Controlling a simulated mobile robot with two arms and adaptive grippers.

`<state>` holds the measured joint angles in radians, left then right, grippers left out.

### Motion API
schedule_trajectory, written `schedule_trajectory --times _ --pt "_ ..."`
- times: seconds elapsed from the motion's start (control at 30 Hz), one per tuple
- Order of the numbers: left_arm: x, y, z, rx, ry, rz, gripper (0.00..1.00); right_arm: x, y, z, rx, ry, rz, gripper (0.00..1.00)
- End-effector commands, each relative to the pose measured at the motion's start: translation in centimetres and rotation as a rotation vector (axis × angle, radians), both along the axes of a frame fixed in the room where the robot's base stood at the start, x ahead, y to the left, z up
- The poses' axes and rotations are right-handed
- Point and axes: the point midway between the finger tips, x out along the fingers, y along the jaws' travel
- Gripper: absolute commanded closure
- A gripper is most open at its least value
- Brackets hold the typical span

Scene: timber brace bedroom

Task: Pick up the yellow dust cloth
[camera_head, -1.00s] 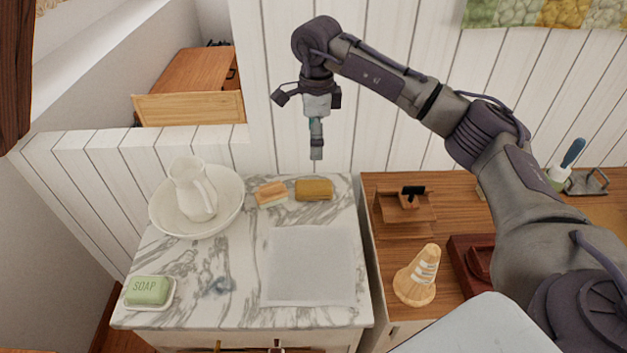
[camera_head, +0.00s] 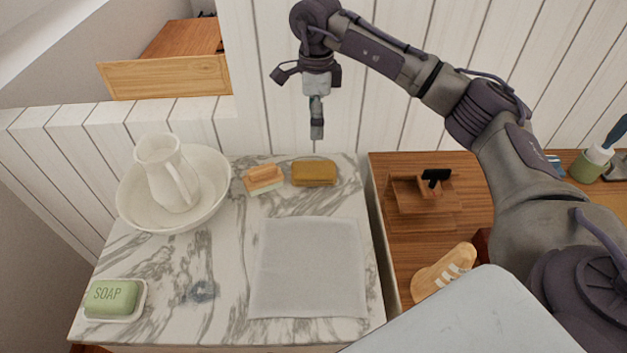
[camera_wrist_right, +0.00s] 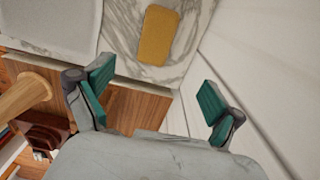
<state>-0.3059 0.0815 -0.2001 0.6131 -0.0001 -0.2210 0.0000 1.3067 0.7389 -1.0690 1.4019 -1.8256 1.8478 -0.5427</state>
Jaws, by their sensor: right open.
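The yellow dust cloth (camera_head: 314,173) is a small folded mustard-yellow pad. It lies flat at the back of the marble top, to the right of a wooden brush. It also shows in the right wrist view (camera_wrist_right: 158,34) at top centre. My right gripper (camera_head: 317,132) hangs in the air above and behind the cloth, in front of the white plank wall. In the right wrist view its two green-padded fingers (camera_wrist_right: 157,102) are wide apart with nothing between them. The cloth is beyond the fingertips, not touched. My left gripper does not show.
A grey cloth (camera_head: 308,268) lies flat on the marble top (camera_head: 222,255). A pitcher (camera_head: 166,175) in a white basin (camera_head: 213,205) stands left, green soap (camera_head: 113,297) at front left. A brush (camera_head: 264,180) lies close beside the cloth. The white wall (camera_head: 270,90) rises just behind.

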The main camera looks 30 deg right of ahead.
Motion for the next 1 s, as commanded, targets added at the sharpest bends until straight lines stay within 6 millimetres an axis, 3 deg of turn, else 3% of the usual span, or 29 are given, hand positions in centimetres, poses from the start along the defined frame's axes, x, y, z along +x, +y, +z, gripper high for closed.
schedule_trajectory --times 0.17,0.5,0.77,1.0 --pt "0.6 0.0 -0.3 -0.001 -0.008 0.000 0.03 -0.1 0.0 -2.0 0.000 0.003 0.000 0.06" --pt "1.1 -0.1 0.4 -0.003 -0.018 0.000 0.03 -0.1 0.0 -8.0 0.000 0.003 -0.001 0.06" --pt "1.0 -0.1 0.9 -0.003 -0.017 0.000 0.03 -0.4 0.1 -10.0 0.000 0.002 0.000 0.06" --pt "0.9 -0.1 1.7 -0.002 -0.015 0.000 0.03 -0.8 0.3 -13.5 0.000 0.003 0.000 0.06"
